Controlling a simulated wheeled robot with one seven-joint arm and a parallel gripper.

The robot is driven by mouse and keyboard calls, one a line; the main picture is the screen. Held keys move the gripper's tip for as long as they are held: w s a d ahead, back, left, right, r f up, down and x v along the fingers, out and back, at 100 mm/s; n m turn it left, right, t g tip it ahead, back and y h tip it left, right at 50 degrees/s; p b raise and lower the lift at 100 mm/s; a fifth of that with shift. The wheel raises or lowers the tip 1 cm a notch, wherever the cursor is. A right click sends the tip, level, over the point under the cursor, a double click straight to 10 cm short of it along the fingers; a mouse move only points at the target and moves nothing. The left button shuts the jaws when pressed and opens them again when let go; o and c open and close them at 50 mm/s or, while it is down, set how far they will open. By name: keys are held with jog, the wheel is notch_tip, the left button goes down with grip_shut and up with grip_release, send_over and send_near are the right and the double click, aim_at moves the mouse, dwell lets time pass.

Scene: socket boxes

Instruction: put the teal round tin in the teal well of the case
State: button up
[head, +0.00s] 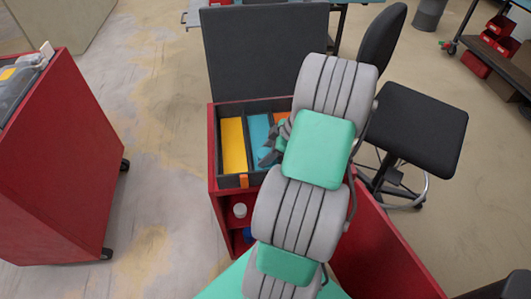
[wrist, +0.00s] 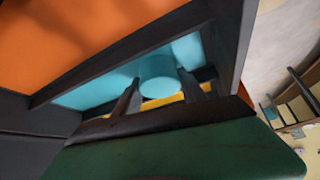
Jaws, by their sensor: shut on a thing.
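The teal round tin (wrist: 158,72) is between the two fingers of my gripper (wrist: 157,92) in the wrist view. My gripper is shut on it. The tin shows against the teal well (wrist: 95,88), between the dark dividers; I cannot tell whether it touches the well's floor. In the head view the open case (head: 232,181) stands on a red cabinet, and its teal well (head: 259,130) is in the middle. My gripper (head: 268,157) reaches down over that well from the right. The tin is hidden there by my gripper.
A yellow well (head: 233,145) lies left of the teal one and an orange well (head: 281,118) right of it. The raised dark lid (head: 265,50) stands behind. A black stool (head: 415,125) is at the right, a red cabinet (head: 55,165) at the left.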

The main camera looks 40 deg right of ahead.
jog(key=o, duration=1.4)
jog(key=shift+o, duration=0.2)
jog(key=v, duration=1.2)
jog(key=w+a+r+m+g+h, duration=0.1)
jog(key=w+a+r+m, duration=0.15)
jog(key=a, duration=0.55)
jog(key=w+a+r+m+g+h, duration=0.1)
jog(key=w+a, duration=0.3)
jog(key=a, duration=0.5)
jog(key=s+a+m+h, duration=0.1)
jog(key=s+a+m, duration=0.1)
jog(key=a, duration=0.5)
jog(key=s+a+r+m+h, duration=0.1)
jog(key=s+a+m, duration=0.1)
jog(key=s+a, duration=0.3)
jog(key=a, duration=0.2)
jog(key=shift+a+m, duration=0.35)
